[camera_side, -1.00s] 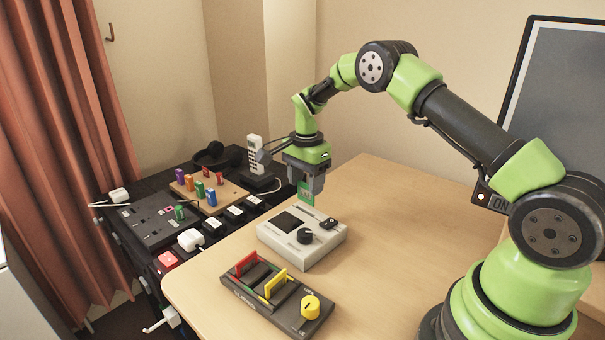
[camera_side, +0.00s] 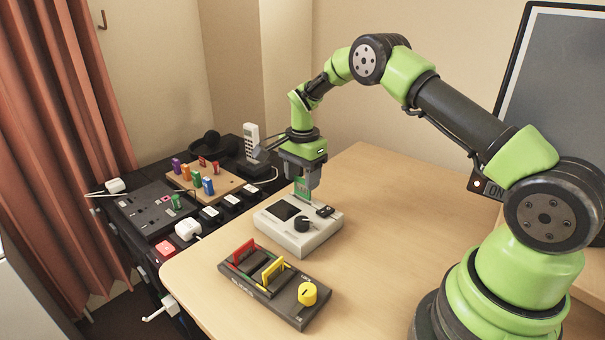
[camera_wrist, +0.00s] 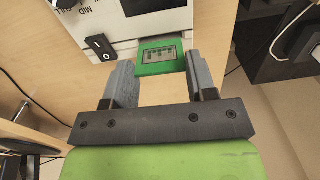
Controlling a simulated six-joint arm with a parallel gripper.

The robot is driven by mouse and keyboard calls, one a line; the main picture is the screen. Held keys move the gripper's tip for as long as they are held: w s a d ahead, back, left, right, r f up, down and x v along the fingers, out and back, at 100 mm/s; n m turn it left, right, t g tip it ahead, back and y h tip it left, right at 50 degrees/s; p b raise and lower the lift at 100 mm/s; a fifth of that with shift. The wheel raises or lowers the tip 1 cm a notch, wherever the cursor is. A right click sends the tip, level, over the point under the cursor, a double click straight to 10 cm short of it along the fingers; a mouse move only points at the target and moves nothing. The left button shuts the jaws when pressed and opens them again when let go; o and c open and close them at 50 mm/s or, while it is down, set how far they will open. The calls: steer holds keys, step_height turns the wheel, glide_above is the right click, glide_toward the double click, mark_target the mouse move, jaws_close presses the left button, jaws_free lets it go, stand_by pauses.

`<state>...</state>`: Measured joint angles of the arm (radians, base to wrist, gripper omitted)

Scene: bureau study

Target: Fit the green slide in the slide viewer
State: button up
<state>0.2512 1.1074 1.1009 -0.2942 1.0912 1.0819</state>
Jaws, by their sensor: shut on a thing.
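The slide viewer (camera_side: 322,233) is a pale grey box with a dark square screen, a black knob and a black switch, lying on the wooden desk. My gripper (camera_side: 303,180) points down over its back edge, shut on the green slide (camera_side: 302,190). In the wrist view, the green slide (camera_wrist: 148,70) sits between both fingertips, upper edge close to the wall of the viewer (camera_wrist: 120,27). Whether its lower edge is in a slot or just above the viewer is hidden.
A board of coloured pegs (camera_side: 229,185), a phone (camera_side: 251,141) and sockets lie left.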

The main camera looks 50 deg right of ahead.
mark_target(302, 197)
steer(key=shift+f, duration=1.65)
steer(key=o, duration=1.1)
steer(key=shift+o, duration=0.2)
steer(key=shift+r, duration=0.15)
steer(key=shift+r, duration=3.4)
